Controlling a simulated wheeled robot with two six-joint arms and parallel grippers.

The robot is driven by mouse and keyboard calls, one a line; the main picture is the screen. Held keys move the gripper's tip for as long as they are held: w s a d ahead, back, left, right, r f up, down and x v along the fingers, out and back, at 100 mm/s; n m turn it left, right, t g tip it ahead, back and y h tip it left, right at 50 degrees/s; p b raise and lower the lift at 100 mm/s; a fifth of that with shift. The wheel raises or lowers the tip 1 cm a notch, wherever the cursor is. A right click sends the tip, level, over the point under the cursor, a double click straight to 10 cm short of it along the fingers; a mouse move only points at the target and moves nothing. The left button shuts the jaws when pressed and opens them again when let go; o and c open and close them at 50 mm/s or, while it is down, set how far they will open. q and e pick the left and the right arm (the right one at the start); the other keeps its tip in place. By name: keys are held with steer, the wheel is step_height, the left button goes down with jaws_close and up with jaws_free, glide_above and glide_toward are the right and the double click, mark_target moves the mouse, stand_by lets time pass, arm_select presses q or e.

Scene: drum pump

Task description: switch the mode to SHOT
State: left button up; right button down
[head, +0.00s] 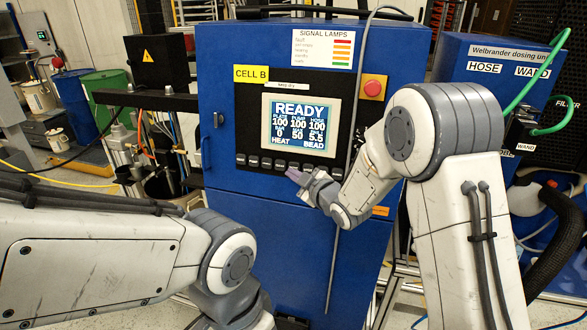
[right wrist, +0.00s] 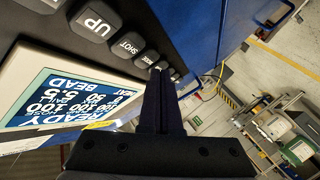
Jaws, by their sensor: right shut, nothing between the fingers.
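The control panel (head: 245,130) on the blue cabinet has a lit screen (head: 300,125) that reads READY, with HEAT and BEAD on its bottom line. A row of grey buttons (head: 266,163) runs below it; their labels are too small to read in the head view. In the right wrist view, one button reads UP (right wrist: 97,24) and the one beside it reads SHOT (right wrist: 127,46). A third button (right wrist: 148,59) has a label I cannot read clearly. My right gripper (head: 291,174) is shut and empty, its tips (right wrist: 160,71) close to the row past SHOT; contact is unclear. My left gripper is out of view.
A red stop button (head: 373,87) on a yellow plate sits right of the screen. A grey cable (head: 352,150) hangs down the cabinet front. A blue dosing unit (head: 485,75) with green hoses stands at the right. A pump stand (head: 125,150) is at the left.

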steer(key=shift+w, duration=0.1)
stand_by(0.6)
steer(key=shift+w+d+f, duration=0.1)
steer(key=shift+w+d, duration=0.05)
steer(key=shift+w, duration=0.15)
steer(key=shift+w+d+b, duration=0.1)
steer(key=shift+w+b, duration=0.25)
steer(key=shift+w, duration=0.05)
stand_by(0.6)
steer(key=shift+s, duration=0.15)
steer(key=shift+s+a+b, duration=0.2)
steer(key=shift+s+b, duration=0.2)
steer(key=shift+s, duration=0.25)
steer(key=s, duration=0.1)
steer(key=s+a+b, duration=0.1)
steer(key=s, duration=0.1)
steer(key=s+r, duration=0.1)
steer(key=shift+s+a, duration=0.3)
steer(key=shift+s, duration=0.1)
